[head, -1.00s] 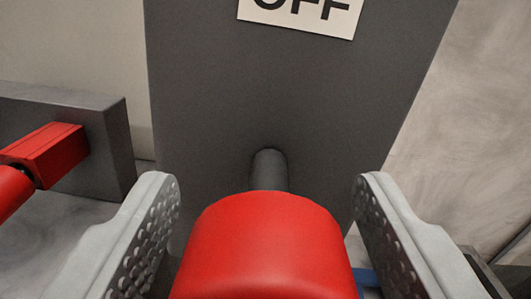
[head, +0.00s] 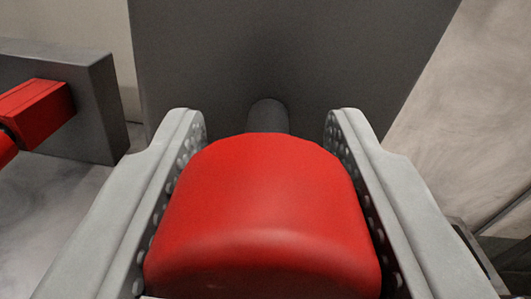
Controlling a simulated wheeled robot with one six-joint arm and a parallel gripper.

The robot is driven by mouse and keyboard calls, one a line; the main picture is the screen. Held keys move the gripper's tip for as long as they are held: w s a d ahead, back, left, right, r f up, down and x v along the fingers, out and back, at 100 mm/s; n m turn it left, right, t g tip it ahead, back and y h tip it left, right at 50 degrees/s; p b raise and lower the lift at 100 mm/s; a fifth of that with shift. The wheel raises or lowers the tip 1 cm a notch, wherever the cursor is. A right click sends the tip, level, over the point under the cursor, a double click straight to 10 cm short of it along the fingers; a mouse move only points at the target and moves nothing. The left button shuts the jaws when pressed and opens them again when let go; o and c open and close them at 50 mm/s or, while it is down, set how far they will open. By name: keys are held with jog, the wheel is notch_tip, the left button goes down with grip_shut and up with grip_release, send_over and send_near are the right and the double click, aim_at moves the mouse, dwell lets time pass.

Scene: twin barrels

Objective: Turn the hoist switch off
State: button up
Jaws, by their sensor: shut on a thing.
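The hoist switch has a red handle (head: 262,215) on a short dark shaft (head: 267,117). The shaft comes out of a dark grey panel (head: 350,60). My gripper (head: 265,135) has one light grey finger on each side of the red handle, shut on it. The finger pads reach past the handle's far end, beside the shaft. The lower end of the handle runs out of the bottom of the picture. No label shows on the visible part of the panel.
At the left, a grey block (head: 95,105) carries another red part (head: 35,112). A pale mottled surface (head: 460,110) lies to the right of the panel. A dark edged object (head: 480,250) shows at the lower right.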

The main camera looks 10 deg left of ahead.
jog(key=n, duration=0.8)
jog(key=shift+n, duration=0.3)
jog(key=n, duration=0.4)
jog(key=shift+f, duration=0.1)
jog(key=n, duration=0.4)
jog(key=shift+h, duration=0.4)
jog(key=shift+f+n, duration=0.1)
jog(key=shift+n, duration=0.4)
jog(key=o, duration=1)
jog(key=shift+c, duration=0.2)
jog(key=shift+s, duration=0.1)
